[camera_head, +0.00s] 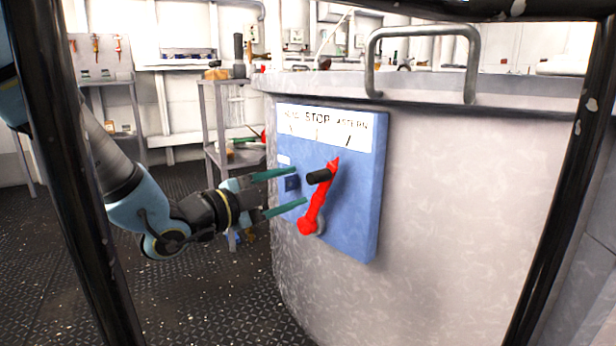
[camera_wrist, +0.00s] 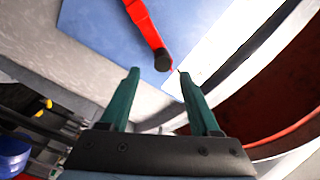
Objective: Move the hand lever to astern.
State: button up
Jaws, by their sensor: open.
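The red hand lever (camera_head: 316,205) is mounted on a blue panel (camera_head: 352,225). It leans up and to the right from its pivot, its tip pointing near the ASTERN mark on the white label plate (camera_head: 325,127); exact alignment is hard to tell. A black knob (camera_head: 319,176) sticks out from the lever. My gripper (camera_head: 298,186) is open and empty, its green fingertips just left of the knob. In the wrist view the knob (camera_wrist: 162,61) sits just beyond the gap between my fingertips (camera_wrist: 159,73), with the red lever (camera_wrist: 143,22) behind it.
The panel is on a large pale rounded housing (camera_head: 450,200) with a metal handrail (camera_head: 472,60) on top. A grey shelf stand (camera_head: 217,130) is behind my gripper. Dark riveted floor (camera_head: 200,300) is clear at the lower left. Black posts frame the head view.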

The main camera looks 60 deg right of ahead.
jog(key=v, duration=0.2)
jog(key=shift+w+a, duration=0.1)
jog(key=shift+a, duration=0.25)
